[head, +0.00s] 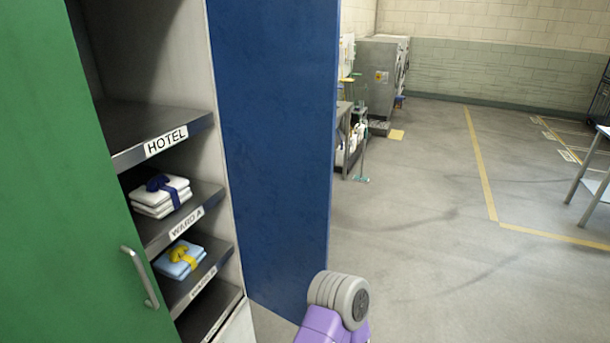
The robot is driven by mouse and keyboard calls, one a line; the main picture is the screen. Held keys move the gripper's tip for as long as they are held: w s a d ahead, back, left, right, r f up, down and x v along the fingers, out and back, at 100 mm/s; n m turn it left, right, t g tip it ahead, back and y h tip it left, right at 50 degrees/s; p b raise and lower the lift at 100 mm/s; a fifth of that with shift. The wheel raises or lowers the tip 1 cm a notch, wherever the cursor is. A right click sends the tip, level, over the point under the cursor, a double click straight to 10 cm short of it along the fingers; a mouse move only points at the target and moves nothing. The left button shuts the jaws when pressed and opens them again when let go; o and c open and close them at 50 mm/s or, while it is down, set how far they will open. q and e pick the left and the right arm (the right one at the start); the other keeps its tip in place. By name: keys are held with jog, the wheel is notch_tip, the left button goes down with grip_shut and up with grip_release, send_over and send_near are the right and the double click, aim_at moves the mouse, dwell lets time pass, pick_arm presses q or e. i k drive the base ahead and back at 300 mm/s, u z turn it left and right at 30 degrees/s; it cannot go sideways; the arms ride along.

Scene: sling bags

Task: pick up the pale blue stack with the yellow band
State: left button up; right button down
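The pale blue stack (176,263) of folded cloth lies on a grey shelf inside a tall cabinet at the left. Its yellow band (184,254) is tied in a bow on top. It sits one shelf below the one labelled "WARD A"; the label on its own shelf edge is too small to read surely. Neither of my grippers shows. A purple arm link of mine with a grey joint comes in at the bottom middle, to the right of the cabinet and apart from the stack.
A white stack (158,204) with a dark blue band lies on the "WARD A" shelf. The "HOTEL" shelf (140,125) above looks bare. A green door (65,170) with a handle (139,277) flanks the shelves at left; a blue panel (275,150) stands at right. Open floor lies beyond.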

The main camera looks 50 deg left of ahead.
aim_at(177, 263)
jog(key=i, duration=2.75)
jog(key=u, duration=3.85)
jog(key=i, duration=1)
